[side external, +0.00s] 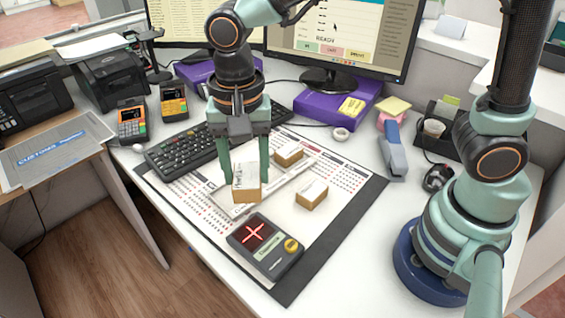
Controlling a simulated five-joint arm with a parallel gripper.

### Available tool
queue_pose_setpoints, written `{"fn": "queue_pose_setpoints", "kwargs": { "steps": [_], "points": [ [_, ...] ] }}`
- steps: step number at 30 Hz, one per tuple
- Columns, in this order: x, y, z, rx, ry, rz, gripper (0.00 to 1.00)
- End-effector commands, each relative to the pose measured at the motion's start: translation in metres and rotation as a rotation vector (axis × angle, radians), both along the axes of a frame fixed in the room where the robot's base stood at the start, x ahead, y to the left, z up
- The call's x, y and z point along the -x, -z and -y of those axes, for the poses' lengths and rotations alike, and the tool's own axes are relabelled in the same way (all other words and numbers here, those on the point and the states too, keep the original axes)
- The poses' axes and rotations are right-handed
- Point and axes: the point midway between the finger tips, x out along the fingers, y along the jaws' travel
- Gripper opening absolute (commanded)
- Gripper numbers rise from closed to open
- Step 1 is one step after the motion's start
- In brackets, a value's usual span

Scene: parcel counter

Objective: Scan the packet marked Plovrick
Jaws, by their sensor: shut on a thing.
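My gripper (246,178) points down and is shut on a small brown packet with a white label (245,190), one finger on each side. This packet is at the front left of a pale tray (283,191), behind the scanner; I cannot tell if it is clear of the surface. A second packet (289,154) sits toward the back of the tray. A third packet (312,194) lies to the right. The labels are too small to read, so I cannot tell which is Plovrick. The scanner (265,246) has a red cross on its dark window and a yellow button.
A dark-edged desk mat (340,215) with printed sheets lies under these things. A black keyboard (185,151) is behind left. A stapler (392,152), a mouse (437,178) and card terminals (131,121) stand around. The mat right of the scanner is bare.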

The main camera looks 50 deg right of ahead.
Motion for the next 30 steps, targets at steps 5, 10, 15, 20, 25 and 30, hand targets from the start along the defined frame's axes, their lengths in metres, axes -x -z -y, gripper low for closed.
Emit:
{"fn": "queue_pose_setpoints", "kwargs": {
  "steps": [5, 10, 15, 20, 25, 30],
  "points": [
    [0.0, 0.012, 0.0, 0.002, -0.002, -0.003, 0.0],
    [0.001, 0.03, 0.0, 0.002, -0.001, -0.003, 0.0],
    [0.0, 0.048, 0.0, 0.002, 0.0, -0.003, 0.0],
    [0.001, 0.065, 0.0, 0.002, 0.0, -0.003, 0.0],
    [0.0, 0.079, 0.0, 0.001, 0.0, -0.001, 0.0],
    [0.0, 0.087, 0.0, 0.001, 0.0, -0.001, 0.0]
  ]
}}
